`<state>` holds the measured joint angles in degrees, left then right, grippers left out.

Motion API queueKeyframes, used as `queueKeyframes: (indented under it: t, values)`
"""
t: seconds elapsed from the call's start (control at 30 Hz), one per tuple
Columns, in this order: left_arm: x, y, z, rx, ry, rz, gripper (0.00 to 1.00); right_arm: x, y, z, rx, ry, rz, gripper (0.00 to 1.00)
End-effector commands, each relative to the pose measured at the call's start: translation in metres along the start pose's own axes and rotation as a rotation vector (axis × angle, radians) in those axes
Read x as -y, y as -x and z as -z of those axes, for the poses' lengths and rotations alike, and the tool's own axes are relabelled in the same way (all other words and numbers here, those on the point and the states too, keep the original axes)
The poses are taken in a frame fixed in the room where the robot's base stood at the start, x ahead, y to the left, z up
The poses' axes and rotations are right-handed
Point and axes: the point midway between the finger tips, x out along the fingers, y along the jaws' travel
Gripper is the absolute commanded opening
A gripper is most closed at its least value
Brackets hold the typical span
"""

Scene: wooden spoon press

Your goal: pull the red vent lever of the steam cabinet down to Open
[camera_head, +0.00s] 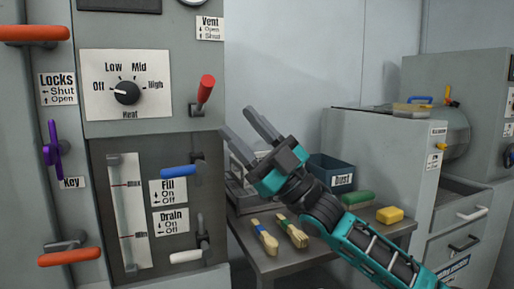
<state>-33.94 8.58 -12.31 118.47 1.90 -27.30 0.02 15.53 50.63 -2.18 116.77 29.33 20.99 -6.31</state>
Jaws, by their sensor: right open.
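The red vent lever (205,90) is on the right side of the steam cabinet's front (150,32), pointing up and leaning slightly right from its small mount. The Vent label (209,28) above it reads Open and Shut with arrows. My right gripper (236,124) is to the right of and a little below the lever in the picture. Its two fingers are apart and point up and left, with nothing between them. It does not appear to touch the lever. My left gripper is not in view.
The Heat dial (127,92) is left of the lever. The blue Fill handle (179,171) and white Drain handle (187,257) are below. Behind my right arm, a table (278,264) holds brushes (265,236), a yellow block (390,215) and a dark Dust bin (331,172).

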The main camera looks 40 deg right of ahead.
Motion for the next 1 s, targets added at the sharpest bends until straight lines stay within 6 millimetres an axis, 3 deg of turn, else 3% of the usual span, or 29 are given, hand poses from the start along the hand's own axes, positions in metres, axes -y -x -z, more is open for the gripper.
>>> queueKeyframes:
  t: [0.1, 0.3, 1.0]
  values:
    - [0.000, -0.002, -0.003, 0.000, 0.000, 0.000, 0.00, 0.001, 0.016, -0.001, 0.003, 0.000, 0.001, 0.48]
    - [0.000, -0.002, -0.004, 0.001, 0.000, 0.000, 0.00, 0.001, 0.029, 0.000, 0.001, -0.001, 0.001, 0.48]
    - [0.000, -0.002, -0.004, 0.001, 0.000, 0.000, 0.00, 0.004, 0.034, -0.005, 0.017, -0.009, 0.000, 0.48]
